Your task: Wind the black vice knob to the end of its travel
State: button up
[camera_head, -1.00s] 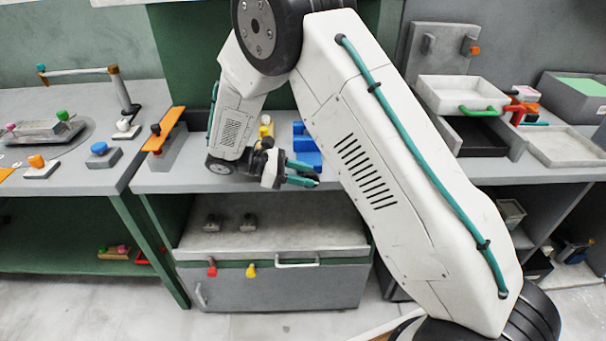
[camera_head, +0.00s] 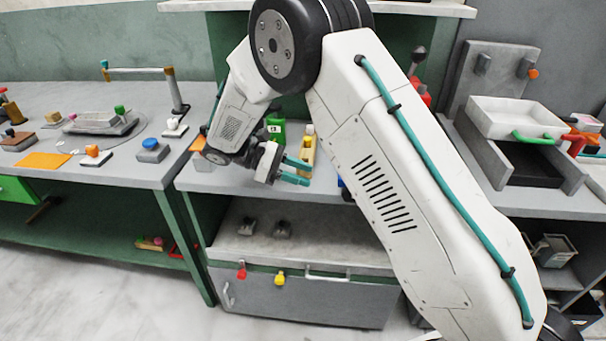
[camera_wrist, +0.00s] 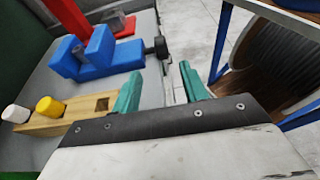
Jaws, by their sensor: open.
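The blue vice (camera_wrist: 95,57) stands on the grey bench in the wrist view, with its black knob (camera_wrist: 157,46) on the side towards the bench's edge. My gripper (camera_head: 302,173) is open and empty over the front of the bench. Its teal fingers also show in the wrist view (camera_wrist: 160,76). The knob lies beyond the fingertips, between their directions of view, and is not touched.
A wooden block (camera_wrist: 65,118) with white and yellow pegs is beside the vice, left of my fingers. A red stand (camera_head: 424,92) rises farther back. A cable drum (camera_wrist: 275,55) in a blue frame is at the wrist view's right. Open floor (camera_wrist: 190,30) lies beyond the bench edge.

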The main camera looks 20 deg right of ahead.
jog(key=t+y, duration=0.5)
jog(key=y, duration=0.8)
send_near(351, 194)
jog(key=shift+w+d+f, duration=0.1)
jog(key=shift+d+f, duration=0.15)
jog(key=shift+d, duration=0.1)
jog(key=shift+w+f, duration=0.1)
jog(key=shift+w, duration=0.15)
notch_tip(351, 194, down, 8)
jog(key=shift+r, duration=0.2)
grip_shut()
